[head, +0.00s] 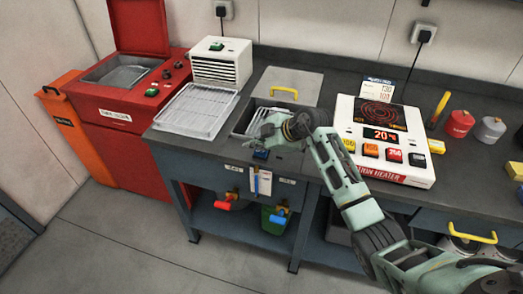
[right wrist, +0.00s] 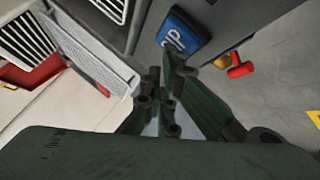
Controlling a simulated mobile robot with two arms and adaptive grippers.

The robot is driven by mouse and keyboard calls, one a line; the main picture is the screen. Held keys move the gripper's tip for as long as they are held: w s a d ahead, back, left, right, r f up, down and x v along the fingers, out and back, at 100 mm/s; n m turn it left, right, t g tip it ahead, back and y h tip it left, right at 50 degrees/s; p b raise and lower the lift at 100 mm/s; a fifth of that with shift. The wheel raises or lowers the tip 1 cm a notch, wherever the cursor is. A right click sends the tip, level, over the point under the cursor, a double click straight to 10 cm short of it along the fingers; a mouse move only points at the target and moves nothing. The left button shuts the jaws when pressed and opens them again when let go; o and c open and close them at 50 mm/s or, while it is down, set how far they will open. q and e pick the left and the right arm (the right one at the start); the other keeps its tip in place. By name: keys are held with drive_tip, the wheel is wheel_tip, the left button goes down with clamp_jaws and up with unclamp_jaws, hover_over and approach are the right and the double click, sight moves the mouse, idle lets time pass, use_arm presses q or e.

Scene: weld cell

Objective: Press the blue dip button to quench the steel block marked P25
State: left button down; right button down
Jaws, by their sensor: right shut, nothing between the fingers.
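The blue dip button (head: 261,154) sits at the front edge of the bench, just below the quench tank (head: 243,122). In the right wrist view the dip button (right wrist: 184,33) is large, with part of its white lettering showing, just beyond the fingertips. My right gripper (head: 264,141) is shut and empty, over the tank's front edge, very near the button. The right gripper's fingers (right wrist: 168,78) come together short of the button in the wrist view; I cannot tell whether they touch it. The steel block marked P25 cannot be made out. My left gripper is not in view.
A wire rack tray (head: 198,110) and a white vented unit (head: 221,63) stand left of the tank. An induction heater (head: 395,175) reading 20 stands to the right, close to my right arm. A red machine (head: 118,118) is at the far left.

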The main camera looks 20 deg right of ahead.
sight(257, 153)
drive_tip(key=shift+f, duration=0.4)
idle(0.6)
drive_tip(key=shift+r+p, duration=0.95)
drive_tip(key=shift+p, duration=0.15)
wheel_tip(257, 153, up, 5)
drive_tip(key=p, duration=0.5)
idle(0.3)
